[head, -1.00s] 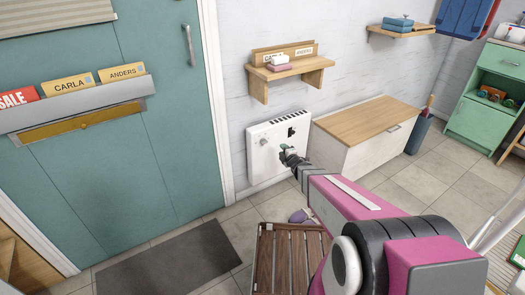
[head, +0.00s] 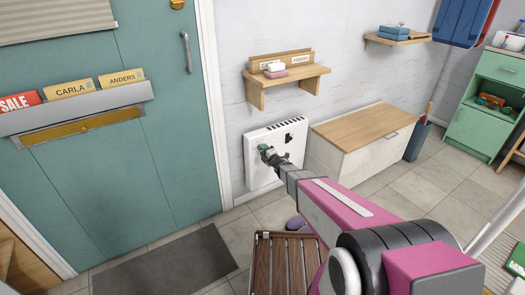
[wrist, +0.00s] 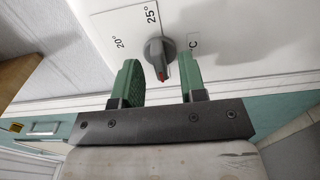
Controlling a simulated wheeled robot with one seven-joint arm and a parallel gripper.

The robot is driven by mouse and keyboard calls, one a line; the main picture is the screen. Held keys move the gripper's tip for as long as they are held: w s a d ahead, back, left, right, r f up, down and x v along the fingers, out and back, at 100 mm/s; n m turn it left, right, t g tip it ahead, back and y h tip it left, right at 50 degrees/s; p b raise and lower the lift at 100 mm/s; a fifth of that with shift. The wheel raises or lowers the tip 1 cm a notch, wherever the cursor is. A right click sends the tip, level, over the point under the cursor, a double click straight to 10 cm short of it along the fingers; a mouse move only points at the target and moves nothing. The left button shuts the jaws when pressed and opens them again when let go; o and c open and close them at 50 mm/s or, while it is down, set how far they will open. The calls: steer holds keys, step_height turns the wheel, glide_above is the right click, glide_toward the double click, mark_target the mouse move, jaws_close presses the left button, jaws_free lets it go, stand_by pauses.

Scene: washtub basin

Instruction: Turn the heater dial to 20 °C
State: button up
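The white heater (head: 256,177) hangs on the wall right of the teal door; its panel fills the top of the wrist view (wrist: 225,20). In the wrist view the grey dial (wrist: 157,52) shows a red mark at its lower end, turned away from the printed 25° and not at the 20° (wrist: 119,42) to its left. A label at right is partly hidden by a finger. My gripper (wrist: 158,66) is open, its green fingers on either side of the dial with visible gaps. In the head view my gripper (head: 266,152) covers the dial.
A wooden shelf (head: 285,80) with a soap dish is above the heater. A low wood-topped cabinet (head: 362,126) stands close to its right.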

steer(key=shift+w+a, duration=0.4)
steer(key=shift+w, duration=0.2)
steer(key=shift+c, duration=0.3)
jaws_close()
